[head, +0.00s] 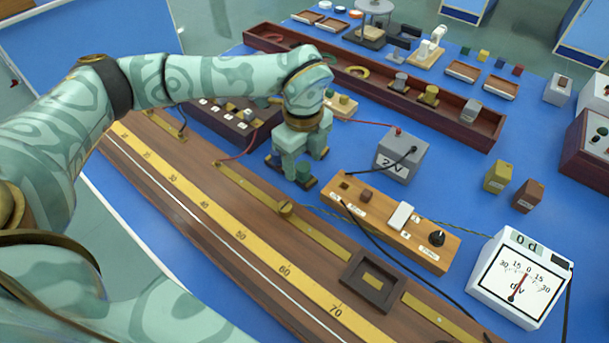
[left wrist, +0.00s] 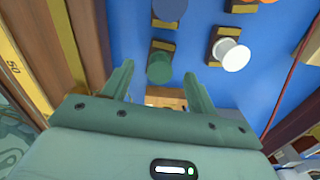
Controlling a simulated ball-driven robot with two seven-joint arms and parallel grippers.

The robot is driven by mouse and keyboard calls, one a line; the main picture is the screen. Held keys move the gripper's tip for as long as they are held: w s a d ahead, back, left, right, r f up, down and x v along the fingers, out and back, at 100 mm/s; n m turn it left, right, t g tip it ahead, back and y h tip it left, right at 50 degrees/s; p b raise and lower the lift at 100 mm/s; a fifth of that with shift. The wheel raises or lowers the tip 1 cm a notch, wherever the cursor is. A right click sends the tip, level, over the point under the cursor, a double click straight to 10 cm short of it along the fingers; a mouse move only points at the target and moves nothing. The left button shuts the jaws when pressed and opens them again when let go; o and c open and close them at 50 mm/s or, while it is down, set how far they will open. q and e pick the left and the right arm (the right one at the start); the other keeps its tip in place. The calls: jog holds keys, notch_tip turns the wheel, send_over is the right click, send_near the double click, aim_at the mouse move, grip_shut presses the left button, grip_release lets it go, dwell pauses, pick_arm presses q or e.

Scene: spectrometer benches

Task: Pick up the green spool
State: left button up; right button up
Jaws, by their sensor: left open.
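The green spool (left wrist: 160,64) shows in the left wrist view as a dark green cylinder beside a small dark-and-yellow holder on the blue bench top. My left gripper (left wrist: 159,76) is open, its two fingers on either side of the spool's near end in that view. I cannot tell whether they touch it. In the head view my left gripper (head: 303,166) points down just beyond the long scale bench, and a dark green part of the spool (head: 303,173) shows between the fingers. My right gripper is not in view.
A white spool (left wrist: 232,55) and a blue spool (left wrist: 170,9) stand close by. The wooden scale bench (head: 225,215) runs along the near side. A grey 2V box (head: 400,162) and a wooden switch board (head: 375,212) stand to the right, with loose wires around them.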

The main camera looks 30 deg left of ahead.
aim_at(303, 166)
pick_arm(q)
notch_tip(303, 166, down, 4)
jog(key=shift+r+b, duration=0.1)
jog(key=shift+b, duration=0.45)
jog(key=shift+r, duration=0.1)
jog(key=shift+c, duration=0.4)
jog(key=c, duration=1)
jog(key=shift+r, duration=0.15)
